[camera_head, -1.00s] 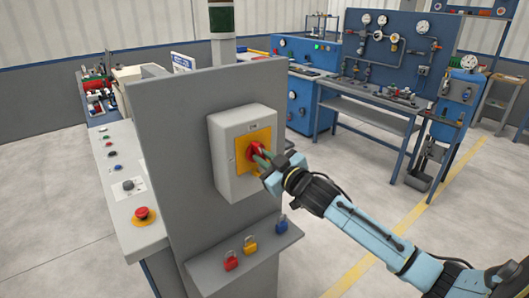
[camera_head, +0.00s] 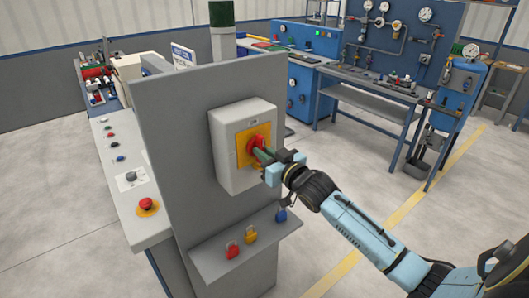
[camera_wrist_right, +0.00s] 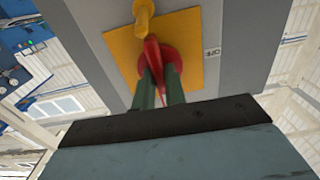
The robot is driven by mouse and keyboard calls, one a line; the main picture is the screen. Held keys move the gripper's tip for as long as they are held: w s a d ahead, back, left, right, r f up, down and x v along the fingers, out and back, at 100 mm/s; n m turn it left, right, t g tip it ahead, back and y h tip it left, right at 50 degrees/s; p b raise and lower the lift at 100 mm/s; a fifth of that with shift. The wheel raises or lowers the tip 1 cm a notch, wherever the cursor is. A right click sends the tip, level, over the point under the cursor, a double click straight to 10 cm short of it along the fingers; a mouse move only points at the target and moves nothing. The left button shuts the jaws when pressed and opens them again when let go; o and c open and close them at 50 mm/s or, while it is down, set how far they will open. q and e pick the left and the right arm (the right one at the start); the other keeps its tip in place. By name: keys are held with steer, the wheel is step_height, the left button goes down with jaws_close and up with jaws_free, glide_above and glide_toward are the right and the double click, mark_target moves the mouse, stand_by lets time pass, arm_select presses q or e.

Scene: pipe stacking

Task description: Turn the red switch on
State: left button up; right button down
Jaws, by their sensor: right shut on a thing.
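The red switch (camera_head: 253,146) is a rotary handle on a yellow plate (camera_head: 241,158), on the front of a light grey box (camera_head: 228,176) fixed to a grey upright panel. In the right wrist view the red handle (camera_wrist_right: 152,53) stands between my green fingers, and an "OFF" mark shows to the right of the yellow plate (camera_wrist_right: 188,42). My right gripper (camera_head: 262,154) is shut on the handle; its fingers also show in the wrist view (camera_wrist_right: 160,88). The fingers partly hide the switch in the head view. My left gripper is not in view.
A shelf (camera_head: 212,262) below the box holds a red (camera_head: 232,252), a yellow (camera_head: 250,237) and a blue padlock (camera_head: 281,215). A red emergency button (camera_head: 147,204) is on the console at left. Floor to the right is open before the blue benches (camera_head: 372,104).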

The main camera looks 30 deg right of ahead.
steer(key=c, duration=1.5)
jaws_free()
steer(key=shift+o, duration=0.2)
steer(key=s+d+b, duration=0.1)
steer(key=s, duration=1.2)
steer(key=shift+s+b, duration=0.2)
steer(key=shift+b, duration=0.2)
